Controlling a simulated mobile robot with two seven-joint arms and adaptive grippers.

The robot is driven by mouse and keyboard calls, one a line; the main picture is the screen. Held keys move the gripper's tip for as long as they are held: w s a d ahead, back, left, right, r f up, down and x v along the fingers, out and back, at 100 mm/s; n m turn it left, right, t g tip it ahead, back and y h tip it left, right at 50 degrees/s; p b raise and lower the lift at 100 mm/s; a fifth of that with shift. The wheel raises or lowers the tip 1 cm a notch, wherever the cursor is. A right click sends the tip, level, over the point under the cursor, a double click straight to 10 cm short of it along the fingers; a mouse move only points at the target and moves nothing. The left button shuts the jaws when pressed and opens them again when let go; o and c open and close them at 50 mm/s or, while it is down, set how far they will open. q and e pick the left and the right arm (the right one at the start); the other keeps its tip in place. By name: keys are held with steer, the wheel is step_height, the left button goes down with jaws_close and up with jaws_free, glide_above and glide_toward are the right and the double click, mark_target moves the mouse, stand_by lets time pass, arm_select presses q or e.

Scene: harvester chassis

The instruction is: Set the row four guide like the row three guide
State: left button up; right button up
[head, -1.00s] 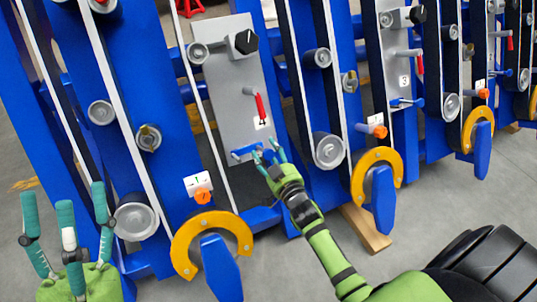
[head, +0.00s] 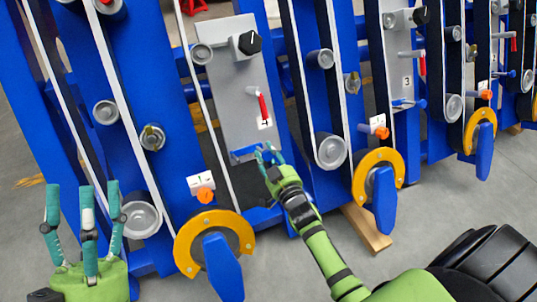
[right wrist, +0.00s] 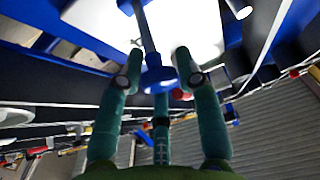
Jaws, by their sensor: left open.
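The row four panel (head: 228,90) is a grey plate with a "4" label, a black knob and a red-handled lever (head: 263,106). The row four guide (head: 243,155) is a blue bar at its lower edge. My right gripper (head: 268,154) is at the guide's right end, its fingers close together. The row three guide (head: 408,103) is a blue bar low on the panel labelled "3". My left gripper (head: 86,200) is open and empty at lower left.
Blue row units with belts and rollers stand on both sides of the row four panel. Yellow curved guards (head: 213,238) with blue paddles stick out low in front. A wooden block (head: 366,227) lies on the grey floor.

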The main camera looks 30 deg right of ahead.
steer(key=shift+o, duration=0.8)
steer(key=shift+r, duration=0.1)
steer(key=shift+s, duration=0.15)
steer(key=s, duration=1.1)
steer(key=shift+s+a, duration=0.35)
steer(key=shift+a, duration=0.05)
